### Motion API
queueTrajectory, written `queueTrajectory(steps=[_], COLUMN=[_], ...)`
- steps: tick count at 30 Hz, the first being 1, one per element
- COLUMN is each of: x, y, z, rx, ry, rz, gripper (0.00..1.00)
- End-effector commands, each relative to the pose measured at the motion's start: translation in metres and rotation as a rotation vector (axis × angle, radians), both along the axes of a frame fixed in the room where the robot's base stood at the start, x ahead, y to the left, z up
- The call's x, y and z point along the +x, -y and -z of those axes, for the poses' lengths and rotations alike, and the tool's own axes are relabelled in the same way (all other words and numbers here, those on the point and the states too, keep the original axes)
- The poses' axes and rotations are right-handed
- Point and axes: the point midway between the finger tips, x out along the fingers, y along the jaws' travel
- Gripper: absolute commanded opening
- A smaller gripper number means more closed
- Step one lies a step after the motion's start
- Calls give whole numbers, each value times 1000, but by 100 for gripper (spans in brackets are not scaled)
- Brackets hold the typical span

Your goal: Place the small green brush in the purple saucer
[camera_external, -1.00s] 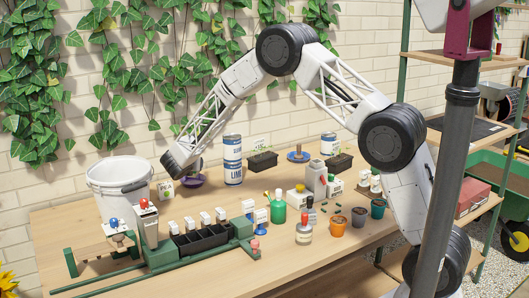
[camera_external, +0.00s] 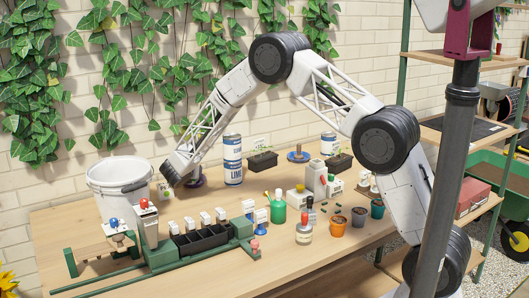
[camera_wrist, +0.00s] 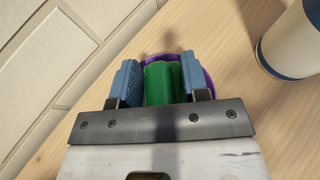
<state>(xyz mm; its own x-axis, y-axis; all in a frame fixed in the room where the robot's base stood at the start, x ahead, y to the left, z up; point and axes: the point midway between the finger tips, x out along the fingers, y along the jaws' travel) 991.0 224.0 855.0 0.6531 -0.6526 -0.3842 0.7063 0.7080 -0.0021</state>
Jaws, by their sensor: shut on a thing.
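My gripper (camera_wrist: 160,82) has two blue fingers shut on the small green brush (camera_wrist: 158,84), which lies between them in the wrist view. The purple saucer (camera_wrist: 209,82) is directly beyond and around the brush in that view, with its rim showing above it and to the right. I cannot tell whether the brush touches the saucer. In the external view a bit of the purple saucer (camera_external: 199,182) shows just right of my wrist, at the back left of the table. The fingers and brush are hidden there behind my wrist.
A blue and white can (camera_external: 232,160) stands close to the right of the saucer; it also shows in the wrist view (camera_wrist: 294,40). A white bucket (camera_external: 119,180) stands to the left. A green rack with black compartments (camera_external: 200,241) is in front.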

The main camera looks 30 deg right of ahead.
Motion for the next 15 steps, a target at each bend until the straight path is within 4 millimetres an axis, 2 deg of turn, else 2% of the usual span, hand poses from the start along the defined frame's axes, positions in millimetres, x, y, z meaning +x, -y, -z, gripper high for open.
queueTrajectory(steps=[12,13,15], x=[0,0,0], y=[0,0,0], z=[3,3,3], rx=[0,0,0], ry=[0,0,0], rz=[0,0,0], gripper=[18,45,56])
